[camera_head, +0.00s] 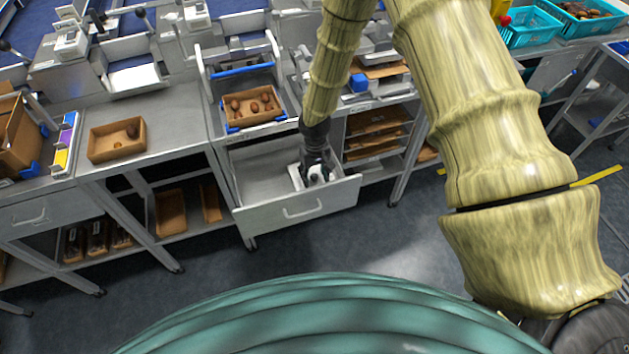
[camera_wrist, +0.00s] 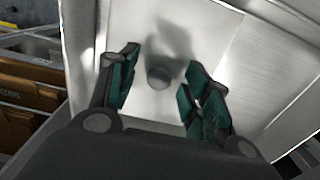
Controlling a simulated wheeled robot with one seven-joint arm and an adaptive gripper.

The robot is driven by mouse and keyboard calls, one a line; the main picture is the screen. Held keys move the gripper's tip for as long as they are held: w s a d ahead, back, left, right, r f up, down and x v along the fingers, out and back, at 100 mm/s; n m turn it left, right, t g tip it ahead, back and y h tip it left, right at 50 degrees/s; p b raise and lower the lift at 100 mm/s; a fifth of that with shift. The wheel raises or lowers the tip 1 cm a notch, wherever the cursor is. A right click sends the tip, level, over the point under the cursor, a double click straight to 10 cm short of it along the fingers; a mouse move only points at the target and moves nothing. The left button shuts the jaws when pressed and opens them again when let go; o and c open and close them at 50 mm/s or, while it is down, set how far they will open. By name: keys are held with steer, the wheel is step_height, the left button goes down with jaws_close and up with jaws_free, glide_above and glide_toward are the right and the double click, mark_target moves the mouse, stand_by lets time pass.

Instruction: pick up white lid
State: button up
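The white lid (camera_head: 296,177) lies in the open drawer (camera_head: 262,186), partly hidden by my gripper (camera_head: 316,172) in the head view. In the wrist view the lid (camera_wrist: 140,30) is a flat pale plate with a round grey knob (camera_wrist: 158,78). My gripper (camera_wrist: 161,66) is open over the lid, its dark green finger pads on either side of the knob. Gaps show between the knob and both pads. A shadow of the gripper falls on the lid. I cannot tell the exact height of the fingertips above it.
The drawer front (camera_head: 330,197) and side walls stand around the gripper. Above the drawer, a box of dates (camera_head: 253,119) sits in a grading machine. Shelves with brown trays (camera_head: 376,140) are just right. A cardboard box (camera_head: 104,154) stands on the left counter.

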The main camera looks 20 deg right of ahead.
steer(key=c, duration=0.9)
